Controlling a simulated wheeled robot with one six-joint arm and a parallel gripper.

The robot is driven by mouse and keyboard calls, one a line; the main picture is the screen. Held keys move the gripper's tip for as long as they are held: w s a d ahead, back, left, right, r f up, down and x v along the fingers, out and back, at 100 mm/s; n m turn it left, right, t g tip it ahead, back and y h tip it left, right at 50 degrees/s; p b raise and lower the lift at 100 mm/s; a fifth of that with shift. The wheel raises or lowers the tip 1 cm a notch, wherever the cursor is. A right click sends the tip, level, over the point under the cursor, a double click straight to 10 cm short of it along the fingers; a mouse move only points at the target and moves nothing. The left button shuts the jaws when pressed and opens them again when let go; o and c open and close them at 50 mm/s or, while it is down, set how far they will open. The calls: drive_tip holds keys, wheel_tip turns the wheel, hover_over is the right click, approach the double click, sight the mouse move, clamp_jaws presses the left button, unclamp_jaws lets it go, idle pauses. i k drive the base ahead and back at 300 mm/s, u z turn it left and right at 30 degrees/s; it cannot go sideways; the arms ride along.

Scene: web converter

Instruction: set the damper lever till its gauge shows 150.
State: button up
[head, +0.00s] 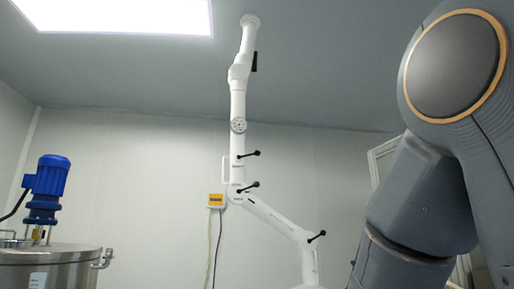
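A white jointed duct arm (237,105) hangs from the ceiling in the head view. It carries small black levers: an upper one (250,154), a middle one (249,187) and a lower right one (317,236). I cannot tell which of them is the damper lever. No readable gauge shows. My gripper is out of view; only large grey links of my arm fill the right side, apart from the levers in the picture.
A steel tank (50,270) with a blue motor (46,188) stands at lower left. Cables (217,245) hang below the yellow box. A bright ceiling light (120,15) is at upper left. A pale frame (381,160) is partly hidden behind my arm.

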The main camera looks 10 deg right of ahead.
sight(257, 153)
drive_tip(key=u, duration=1.1)
drive_tip(key=i, duration=0.7)
drive_tip(key=u, duration=0.15)
